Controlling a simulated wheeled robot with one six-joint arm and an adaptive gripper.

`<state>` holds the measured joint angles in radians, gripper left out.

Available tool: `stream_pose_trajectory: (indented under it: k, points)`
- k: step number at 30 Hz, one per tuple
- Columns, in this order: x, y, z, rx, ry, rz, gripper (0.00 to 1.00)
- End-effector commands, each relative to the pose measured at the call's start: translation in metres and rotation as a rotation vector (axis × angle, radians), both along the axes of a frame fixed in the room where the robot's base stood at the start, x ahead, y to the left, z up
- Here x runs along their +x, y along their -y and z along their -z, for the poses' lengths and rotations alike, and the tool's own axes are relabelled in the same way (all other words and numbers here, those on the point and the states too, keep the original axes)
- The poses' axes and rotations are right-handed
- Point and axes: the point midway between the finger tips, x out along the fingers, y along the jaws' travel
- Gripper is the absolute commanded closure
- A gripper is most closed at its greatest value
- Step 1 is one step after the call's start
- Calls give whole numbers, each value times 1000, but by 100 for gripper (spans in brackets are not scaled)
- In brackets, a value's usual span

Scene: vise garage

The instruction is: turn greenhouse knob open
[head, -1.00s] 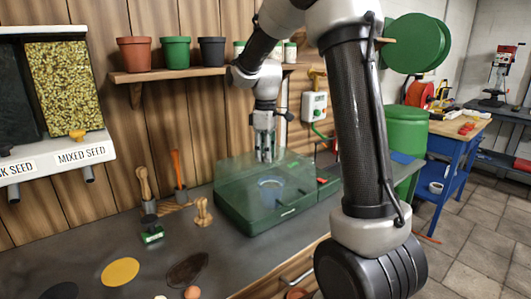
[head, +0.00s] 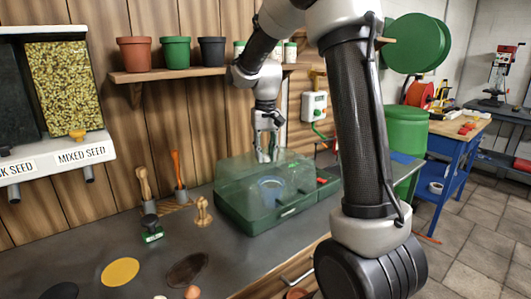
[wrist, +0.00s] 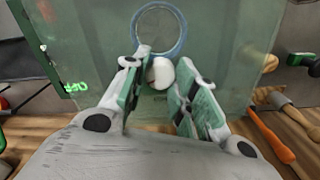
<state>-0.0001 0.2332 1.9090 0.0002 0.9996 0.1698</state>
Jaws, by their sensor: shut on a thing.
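The greenhouse (head: 240,208) is a translucent green box on the grey bench. It also fills the upper middle of the wrist view (wrist: 100,40). A pale round knob (wrist: 161,72) shows between my fingertips in the wrist view, below a blue ring seen through the cover. My gripper (head: 266,157) points down at the back of the greenhouse top. Its two fingers (wrist: 160,88) stand on either side of the knob and are shut on it. The knob is hidden in the head view, and the fingers cover part of it in the wrist view.
A shelf with pots (head: 175,52) is on the wooden wall behind my arm. Hand tools (head: 177,172) and a wooden dibber (head: 203,211) stand left of the greenhouse. A seed dispenser (head: 70,90) hangs at left. The front left bench has discs and small items.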

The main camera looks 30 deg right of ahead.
Motion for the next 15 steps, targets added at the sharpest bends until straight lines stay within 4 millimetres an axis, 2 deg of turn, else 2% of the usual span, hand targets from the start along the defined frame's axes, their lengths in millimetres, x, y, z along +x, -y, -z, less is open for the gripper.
stream_pose_trajectory:
  k: [6,15]
  points:
    - [0,0,0,0,2,181,96]
    - [0,0,0,0,2,358,96]
